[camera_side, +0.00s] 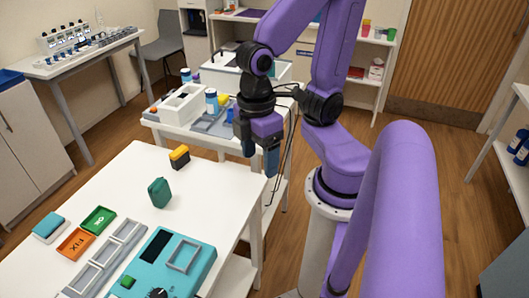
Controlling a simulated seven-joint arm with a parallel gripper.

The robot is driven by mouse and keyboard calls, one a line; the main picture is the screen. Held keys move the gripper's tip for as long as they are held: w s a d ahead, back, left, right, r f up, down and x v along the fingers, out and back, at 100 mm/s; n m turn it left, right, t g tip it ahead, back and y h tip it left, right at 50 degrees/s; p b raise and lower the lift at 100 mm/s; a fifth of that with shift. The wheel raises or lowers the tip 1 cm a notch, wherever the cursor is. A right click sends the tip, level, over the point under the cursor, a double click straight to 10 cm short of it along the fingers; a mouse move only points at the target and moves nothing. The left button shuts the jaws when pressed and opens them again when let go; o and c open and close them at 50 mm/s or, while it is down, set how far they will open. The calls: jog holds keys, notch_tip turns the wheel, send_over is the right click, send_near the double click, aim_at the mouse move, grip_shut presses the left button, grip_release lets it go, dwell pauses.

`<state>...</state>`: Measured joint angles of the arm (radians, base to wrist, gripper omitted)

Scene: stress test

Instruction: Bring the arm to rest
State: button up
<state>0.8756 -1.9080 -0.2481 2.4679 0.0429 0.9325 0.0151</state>
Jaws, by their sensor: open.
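My gripper (261,158) hangs pointing down at the right edge of the white work table (125,178), above and apart from it. Its blue fingers stand apart with nothing between them. My purple arm bends over from the right side of the view. A dark green block-like object (159,192) stands on the table to the left of my gripper. A yellow and black block (180,156) lies behind it near the table's far edge.
A teal device (196,268) with a dark screen sits at the front of the table, beside a grey tray (128,231). Green (99,219) and orange (75,243) bins are at left. A second table behind holds a white box (182,104) and bottles (211,101). The table's middle is mostly clear.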

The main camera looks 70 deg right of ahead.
jog(key=shift+s+d+r+n+t, duration=0.1)
jog(key=shift+s+d+n+t, duration=0.15)
jog(key=shift+s+n, duration=0.3)
